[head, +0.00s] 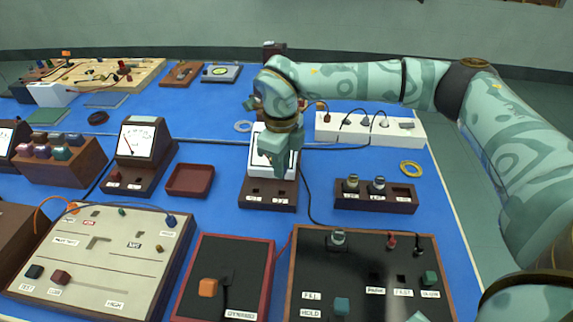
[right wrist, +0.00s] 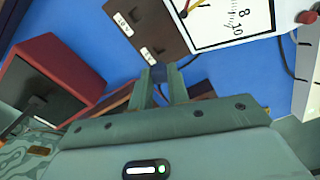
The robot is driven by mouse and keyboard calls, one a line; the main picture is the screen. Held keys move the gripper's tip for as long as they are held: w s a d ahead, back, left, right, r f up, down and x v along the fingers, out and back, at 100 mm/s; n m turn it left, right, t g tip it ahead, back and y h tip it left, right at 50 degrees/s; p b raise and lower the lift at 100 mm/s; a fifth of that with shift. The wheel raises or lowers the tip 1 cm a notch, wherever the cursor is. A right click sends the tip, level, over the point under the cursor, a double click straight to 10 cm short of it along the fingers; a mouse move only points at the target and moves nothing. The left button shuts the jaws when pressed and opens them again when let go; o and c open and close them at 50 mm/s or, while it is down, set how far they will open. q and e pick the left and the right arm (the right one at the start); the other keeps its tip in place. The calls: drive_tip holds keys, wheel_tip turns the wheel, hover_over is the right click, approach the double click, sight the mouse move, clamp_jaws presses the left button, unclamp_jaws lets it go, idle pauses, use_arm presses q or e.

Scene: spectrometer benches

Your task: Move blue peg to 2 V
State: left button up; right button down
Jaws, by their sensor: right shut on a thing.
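My right gripper (head: 279,170) hangs in front of a white-faced meter (head: 256,160) and above its dark base (head: 268,206). The base has two dark sockets with small white labels, one reading about 10 V in the right wrist view (right wrist: 124,23); the other label (right wrist: 150,54), nearer my fingers, is hard to read. In that view my right fingers (right wrist: 160,82) are shut on a small dark-blue piece (right wrist: 172,74), apparently the blue peg, mostly hidden between them. I cannot tell how far its tip is from the sockets. My left gripper is out of view.
A dark block with metal-topped plugs (head: 373,196) stands right of the meter, a white power strip (head: 370,130) behind it. A red tray (head: 190,180) lies left. A red-edged box (head: 225,275) and a black panel (head: 365,270) stand in front.

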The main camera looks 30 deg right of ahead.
drive_tip(key=shift+w+a+f, duration=0.1)
drive_tip(key=shift+a+f, duration=0.05)
drive_tip(key=shift+f, duration=0.15)
drive_tip(key=shift+f+b, duration=0.75)
drive_tip(key=shift+b, duration=0.15)
wheel_tip(320, 180, down, 2)
drive_tip(key=shift+f+b, duration=0.25)
drive_tip(key=shift+b, duration=0.85)
drive_tip(key=shift+f, duration=0.2)
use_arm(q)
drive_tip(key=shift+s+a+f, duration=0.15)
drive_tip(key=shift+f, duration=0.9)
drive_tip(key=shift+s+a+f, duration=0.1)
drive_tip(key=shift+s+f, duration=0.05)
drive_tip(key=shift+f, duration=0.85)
use_arm(e)
drive_tip(key=shift+f, duration=0.8)
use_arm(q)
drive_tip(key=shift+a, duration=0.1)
use_arm(e)
drive_tip(key=c, duration=1.3)
unclamp_jaws()
